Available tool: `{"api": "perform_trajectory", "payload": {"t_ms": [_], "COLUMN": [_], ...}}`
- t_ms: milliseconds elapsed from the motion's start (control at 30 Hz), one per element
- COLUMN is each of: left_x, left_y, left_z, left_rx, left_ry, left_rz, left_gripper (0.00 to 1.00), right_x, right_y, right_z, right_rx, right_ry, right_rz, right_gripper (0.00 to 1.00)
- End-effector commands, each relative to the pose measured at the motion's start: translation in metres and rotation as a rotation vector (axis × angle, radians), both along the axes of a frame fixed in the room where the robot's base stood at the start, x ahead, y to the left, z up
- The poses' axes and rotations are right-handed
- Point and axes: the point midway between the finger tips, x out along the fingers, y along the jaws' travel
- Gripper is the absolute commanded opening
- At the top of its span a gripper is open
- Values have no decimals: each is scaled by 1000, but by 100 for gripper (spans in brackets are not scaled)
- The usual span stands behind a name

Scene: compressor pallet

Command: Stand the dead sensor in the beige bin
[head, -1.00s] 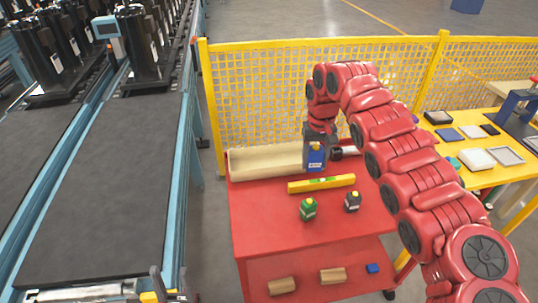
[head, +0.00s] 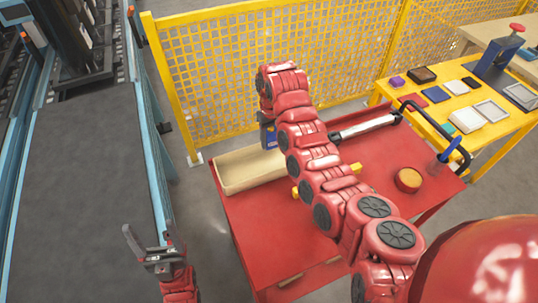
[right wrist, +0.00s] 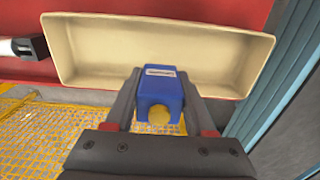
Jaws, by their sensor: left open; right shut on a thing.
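The blue sensor (right wrist: 160,88) with a yellow knob is clamped between the fingers of my right gripper (right wrist: 158,95). In the head view only a bit of the sensor (head: 270,139) shows, behind my right arm. The beige bin (right wrist: 95,55) is a long open box and looks empty inside. In the right wrist view the sensor overlaps its near long wall; I cannot tell how high above the bin it is. In the head view the bin (head: 252,178) lies at the left back of the red table. My left gripper (head: 150,248) is open and empty beside the conveyor.
The red table (head: 265,230) holds a white cylindrical tool (head: 362,128) at the back and a round brown-topped pot (head: 407,180) at the right. A yellow mesh fence (head: 230,80) stands behind. A dark conveyor (head: 75,200) runs at the left.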

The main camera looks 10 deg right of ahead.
Motion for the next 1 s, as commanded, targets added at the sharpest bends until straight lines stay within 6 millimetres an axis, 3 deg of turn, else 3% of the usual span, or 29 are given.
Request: {"api": "perform_trajectory", "payload": {"t_ms": [367,800,1000], "left_x": [0,0,0], "left_y": [0,0,0], "left_z": [18,27,26], "left_rx": [0,0,0], "left_ry": [0,0,0], "left_rz": [0,0,0], "left_gripper": [80,80,80], "right_x": [-2,-2,-1], "right_y": [-1,0,0], "right_z": [-58,-96,-99], "right_rx": [-3,-2,1], "right_ry": [6,4,0], "right_rz": [2,3,1], "right_gripper": [0,0,0]}}
